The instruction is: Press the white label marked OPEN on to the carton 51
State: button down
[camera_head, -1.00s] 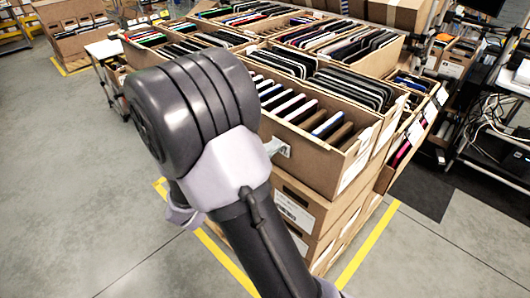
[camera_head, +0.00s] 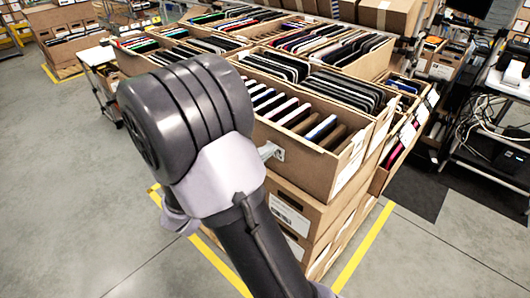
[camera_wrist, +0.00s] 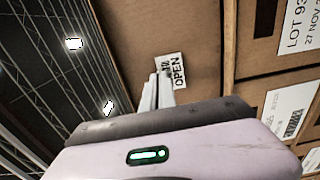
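The white label (camera_wrist: 178,73) marked OPEN is at the tips of my gripper (camera_wrist: 160,90) in the wrist view. The two pale fingers are close together and look shut on the label's near edge. The label lies against or just in front of the plain brown face of a carton (camera_wrist: 200,30); I cannot tell whether it touches. In the head view my gripper (camera_head: 272,151) is mostly hidden behind my wrist, its tip beside the front face of the upper open carton (camera_head: 308,168). I cannot read the number 51 on any carton.
White printed labels (camera_wrist: 290,110) show on neighbouring cartons at right in the wrist view. In the head view, stacked cartons of thin devices stand inside yellow floor lines (camera_head: 365,245). A cart with cables (camera_head: 495,125) stands at right.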

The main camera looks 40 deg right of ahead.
jog(key=c, duration=1.6)
grip_release()
jog(key=shift+a, duration=0.1)
jog(key=s+a+p, duration=0.1)
jog(key=a+p, duration=0.5)
jog(key=a, duration=1.7)
jog(key=shift+s+p, duration=0.3)
jog(key=shift+s, duration=0.1)
